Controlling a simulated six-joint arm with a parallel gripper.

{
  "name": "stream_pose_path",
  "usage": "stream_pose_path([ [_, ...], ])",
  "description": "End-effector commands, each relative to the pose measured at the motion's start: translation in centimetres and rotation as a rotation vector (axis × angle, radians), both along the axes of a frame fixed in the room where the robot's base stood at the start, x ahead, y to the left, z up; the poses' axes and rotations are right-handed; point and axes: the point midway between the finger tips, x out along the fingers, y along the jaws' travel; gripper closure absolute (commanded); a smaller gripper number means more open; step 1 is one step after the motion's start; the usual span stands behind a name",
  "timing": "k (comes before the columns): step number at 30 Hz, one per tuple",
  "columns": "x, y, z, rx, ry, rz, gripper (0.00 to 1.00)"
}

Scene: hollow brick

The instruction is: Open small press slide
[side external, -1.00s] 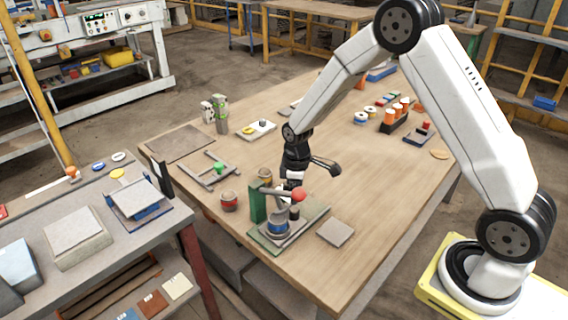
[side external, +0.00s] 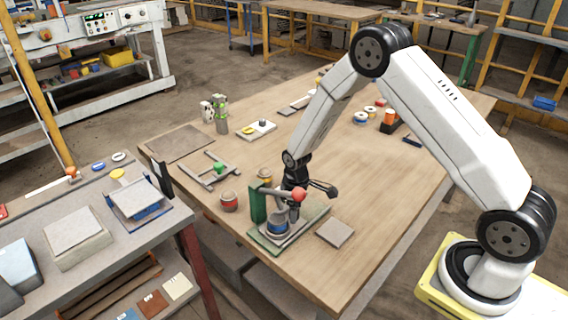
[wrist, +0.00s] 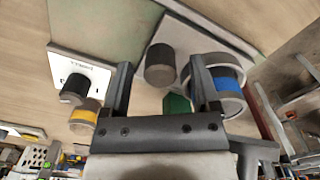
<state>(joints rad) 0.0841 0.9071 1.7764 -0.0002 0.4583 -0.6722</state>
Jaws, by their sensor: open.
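The small press has a green upright block (side external: 258,202), a lever with a red ball knob (side external: 299,194) and a grey cylinder with a blue band (side external: 277,228), all on a pale green base plate (side external: 272,247). My gripper (side external: 291,190) is just behind the lever, low over the press, and its fingertips are partly hidden there. In the wrist view my gripper (wrist: 160,75) is open, with a dark grey cylinder (wrist: 160,65) and a green block (wrist: 177,103) showing between its fingers. The blue-banded cylinder (wrist: 228,82) is beside the right finger. I cannot tell whether any finger touches the press.
A red-banded jar (side external: 229,201) stands left of the press, and a grey square plate (side external: 335,233) lies to its right. A grey frame with a green knob (side external: 217,168) is behind left. The table (side external: 390,200) is clear to the right.

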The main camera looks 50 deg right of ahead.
Motion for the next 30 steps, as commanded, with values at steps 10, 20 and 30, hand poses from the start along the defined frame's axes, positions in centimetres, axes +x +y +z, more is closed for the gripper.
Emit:
stream_pose_path([
  [10,0.02,0.0,-0.56,0.001,-0.001,0.0,0.21],
  [20,0.0,0.0,-0.55,0.0,0.0,0.0,1.0],
  [30,0.0,0.0,-0.54,0.0,0.0,0.0,1.0],
])
